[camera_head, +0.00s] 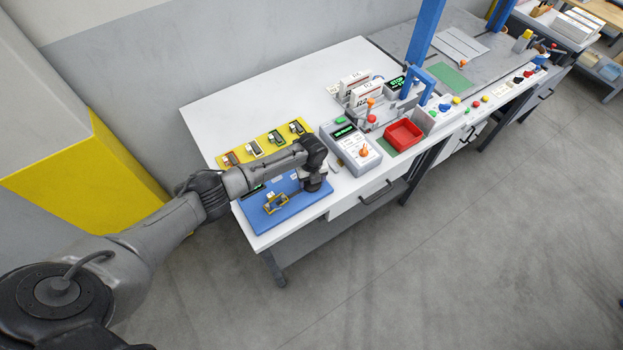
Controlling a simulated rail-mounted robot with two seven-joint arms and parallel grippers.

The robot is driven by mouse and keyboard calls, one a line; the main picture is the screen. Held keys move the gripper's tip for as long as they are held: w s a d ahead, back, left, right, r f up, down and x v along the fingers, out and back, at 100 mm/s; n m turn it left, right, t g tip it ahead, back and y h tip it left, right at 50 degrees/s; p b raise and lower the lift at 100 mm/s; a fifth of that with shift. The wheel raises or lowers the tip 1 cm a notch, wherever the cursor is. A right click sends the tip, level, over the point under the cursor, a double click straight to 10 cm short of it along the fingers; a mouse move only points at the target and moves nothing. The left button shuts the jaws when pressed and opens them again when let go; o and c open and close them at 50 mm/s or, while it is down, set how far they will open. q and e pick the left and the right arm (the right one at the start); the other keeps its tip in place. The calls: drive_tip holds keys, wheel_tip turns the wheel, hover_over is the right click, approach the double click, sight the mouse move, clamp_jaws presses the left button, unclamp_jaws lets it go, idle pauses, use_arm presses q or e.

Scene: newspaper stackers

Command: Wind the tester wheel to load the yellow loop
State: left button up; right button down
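A blue tester base (286,212) lies at the near left end of the white table. A small yellow loop (275,203) stands on it, left of my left gripper. My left gripper (312,186) points down over the right part of the blue base. Its fingers are too small and dark to show whether they are open or shut. I cannot make out the tester wheel; the gripper and wrist cover that part of the base. My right gripper is out of view.
A yellow board (243,154) with several small devices lies behind the blue base. A grey box with a green display (349,133) and orange knob stands close to the right of my gripper. A red tray (403,134) and white boxes (360,90) are further right.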

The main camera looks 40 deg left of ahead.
use_arm(q)
drive_tip(key=shift+r+m, duration=0.1)
drive_tip(key=shift+m, duration=0.3)
drive_tip(key=o, duration=0.9)
drive_tip(key=shift+o, duration=0.2)
wheel_tip(320, 180, up, 14)
idle(0.3)
idle(0.5)
